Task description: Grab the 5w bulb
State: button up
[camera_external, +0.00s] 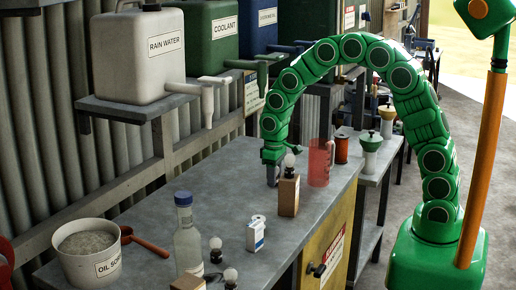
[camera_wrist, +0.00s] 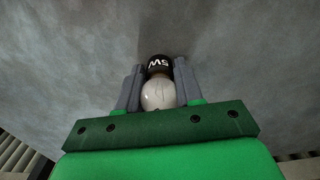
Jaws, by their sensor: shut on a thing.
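The 5w bulb shows in the wrist view, with a white glass globe (camera_wrist: 158,95) towards my palm and a black base (camera_wrist: 158,64) marked "5W" pointing away from me. My gripper (camera_wrist: 159,68) has its two grey fingers on either side of the bulb and is shut on it. In the external view my gripper (camera_external: 272,178) points down over the workbench (camera_external: 180,215), just behind a wooden block (camera_external: 288,197). The held bulb cannot be made out there. Another bulb (camera_external: 289,160) shows at the top of the block.
A red translucent jug (camera_external: 319,163) stands right of the block. A small white carton (camera_external: 255,234), two more bulbs (camera_external: 215,246) (camera_external: 230,276), a clear bottle (camera_external: 187,240) and a white bucket (camera_external: 88,255) stand nearer the camera. Tanks (camera_external: 165,50) sit on a shelf behind.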

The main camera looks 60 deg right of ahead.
jog(key=shift+c, duration=1.1)
jog(key=shift+r, duration=0.6)
jog(key=s+r, duration=1.1)
jog(key=s, duration=0.3)
jog(key=shift+a+r, duration=0.25)
jog(key=shift+r, duration=0.15)
